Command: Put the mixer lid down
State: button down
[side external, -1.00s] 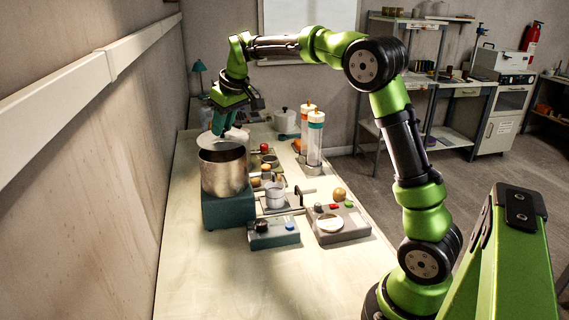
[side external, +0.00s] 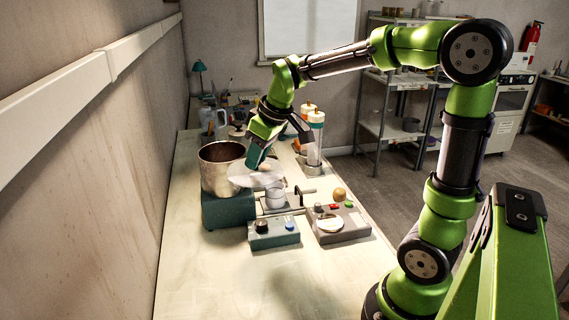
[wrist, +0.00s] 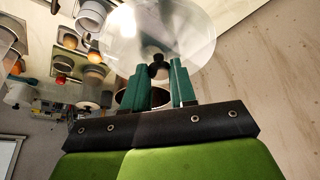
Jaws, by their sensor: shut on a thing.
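The mixer lid (side external: 243,177) is a clear, see-through disc. My gripper (side external: 254,161) is shut on it and holds it tilted in the air, just right of the mixer. In the wrist view, the green fingers of my gripper (wrist: 160,82) close around the dark knob of the lid (wrist: 150,30). The mixer (side external: 222,170) is a metal pot on a teal base, and its top is open. I cannot tell in the side view whether the lid touches the pot's rim.
A small pale cup (side external: 275,196) stands right of the mixer. A control box with a dial (side external: 274,233) and a scale-like device (side external: 340,224) stand in front. Two clear cylinders (side external: 314,140) stand behind. The front of the table (side external: 220,280) is bare.

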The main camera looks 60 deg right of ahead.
jog(key=w+a+f+n+g+y, duration=0.2)
jog(key=a+f+n+g+y, duration=0.25)
jog(key=a+f+n, duration=1)
jog(key=d+f, duration=0.1)
jog(key=f, duration=0.1)
jog(key=d+f+n, duration=0.1)
jog(key=f, duration=0.1)
jog(key=d+f+n, duration=0.1)
jog(key=f, duration=0.2)
jog(key=shift+w+d+n+h, duration=0.15)
jog(key=shift+d+n+h, duration=0.05)
jog(key=shift+n+h, duration=0.05)
jog(key=shift+f, duration=0.1)
jog(key=c, duration=0.9)
grip_release()
